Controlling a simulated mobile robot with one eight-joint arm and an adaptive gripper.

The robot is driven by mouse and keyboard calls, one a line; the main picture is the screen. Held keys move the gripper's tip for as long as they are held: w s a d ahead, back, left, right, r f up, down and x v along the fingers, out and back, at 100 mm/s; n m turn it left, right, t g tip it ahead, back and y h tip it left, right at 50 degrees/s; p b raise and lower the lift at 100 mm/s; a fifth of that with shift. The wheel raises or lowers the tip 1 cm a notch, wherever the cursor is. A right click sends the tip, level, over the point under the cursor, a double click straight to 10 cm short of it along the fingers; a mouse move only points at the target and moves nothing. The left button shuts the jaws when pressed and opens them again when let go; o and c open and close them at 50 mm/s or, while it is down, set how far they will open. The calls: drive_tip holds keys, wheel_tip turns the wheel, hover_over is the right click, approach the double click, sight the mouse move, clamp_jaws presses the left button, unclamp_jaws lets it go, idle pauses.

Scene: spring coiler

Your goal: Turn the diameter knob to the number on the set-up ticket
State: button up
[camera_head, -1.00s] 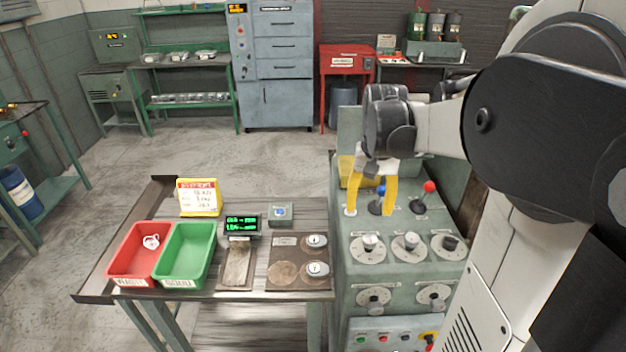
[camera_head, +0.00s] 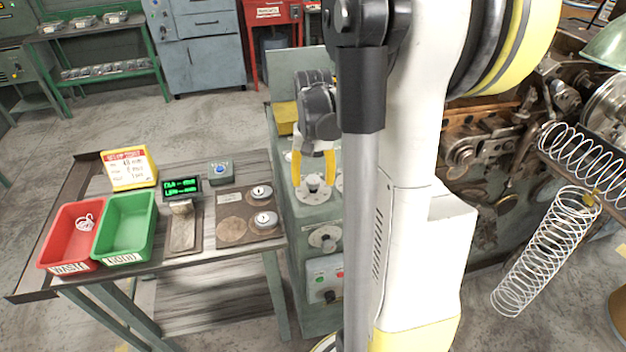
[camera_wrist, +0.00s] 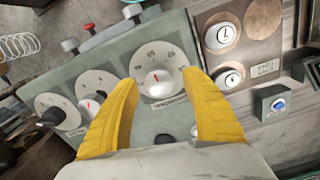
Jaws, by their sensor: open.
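My gripper (camera_head: 313,168) is open, its two yellow fingers pointing down at the leftmost upper dial (camera_head: 314,191) on the green machine panel. In the wrist view my gripper (camera_wrist: 161,82) has a finger on each side of this dial's white knob (camera_wrist: 158,84), with gaps between fingers and knob. The knob carries a red pointer mark; the numbers around it are too small to read surely. Two more dials (camera_wrist: 97,88) (camera_wrist: 56,111) lie beside it. The labels are unreadable, so I cannot tell which is diameter. The set-up ticket (camera_head: 127,167) stands in a yellow holder; its print is too small to read.
The side bench holds a red bin (camera_head: 70,235), a green bin (camera_head: 124,226), a green-lit display (camera_head: 181,188) and round gauges (camera_head: 264,219). A lower dial (camera_head: 324,237) and buttons sit below on the panel. Coiled springs (camera_head: 548,250) are at the right. My arm hides much of the panel.

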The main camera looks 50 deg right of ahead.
drive_tip(key=shift+c, duration=0.4)
drive_tip(key=c, duration=1.1)
drive_tip(key=shift+n, duration=0.4)
drive_tip(key=n, duration=0.4)
drive_tip(key=shift+a+n, duration=0.1)
drive_tip(key=shift+n, duration=2.4)
drive_tip(key=o, duration=1.2)
